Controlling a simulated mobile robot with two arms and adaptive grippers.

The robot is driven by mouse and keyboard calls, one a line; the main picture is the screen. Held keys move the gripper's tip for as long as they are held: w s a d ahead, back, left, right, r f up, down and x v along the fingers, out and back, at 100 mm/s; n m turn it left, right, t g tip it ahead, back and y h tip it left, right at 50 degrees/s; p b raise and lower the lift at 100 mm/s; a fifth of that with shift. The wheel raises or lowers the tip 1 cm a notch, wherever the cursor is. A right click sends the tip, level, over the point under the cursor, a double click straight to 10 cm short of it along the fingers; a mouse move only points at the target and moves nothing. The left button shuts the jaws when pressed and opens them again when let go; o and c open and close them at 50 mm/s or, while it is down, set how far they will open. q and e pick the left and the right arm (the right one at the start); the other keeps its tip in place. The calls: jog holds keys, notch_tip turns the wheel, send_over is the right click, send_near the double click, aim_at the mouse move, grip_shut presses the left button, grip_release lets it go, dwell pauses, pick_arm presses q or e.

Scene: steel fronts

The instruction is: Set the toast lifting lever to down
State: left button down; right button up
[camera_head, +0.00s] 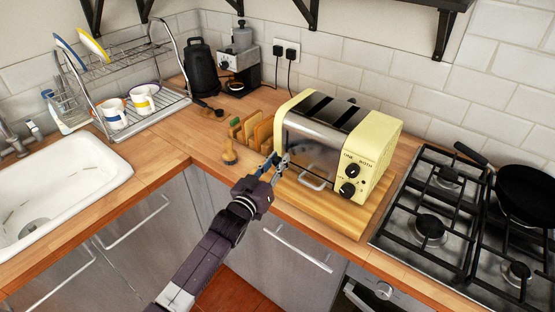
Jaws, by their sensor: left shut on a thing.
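A cream toaster (385,148) with a steel front and dark top slots stands on a wooden board (347,216) on the counter. Two black knobs (350,180) sit on its right end, by the words ONE and BOTH. A silver handle (313,183) shows low on its steel front. My left gripper (277,163) is at the left part of the steel front, shut on a small part there. The fingers cover that part, and I cannot make out the lifting lever or its height. My right gripper is not in view.
A gas hob (432,205) with a black pan (527,195) is at the right. A sink (60,190) and dish rack (150,110) are at the left.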

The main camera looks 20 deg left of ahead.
pick_arm(q)
jog(key=shift+f, duration=0.3)
jog(key=c, duration=1.9)
grip_release()
jog(key=shift+o, duration=1.2)
jog(key=shift+s+r, duration=0.1)
jog(key=s+a, duration=0.2)
jog(key=s, duration=0.9)
jog(key=shift+s, duration=0.35)
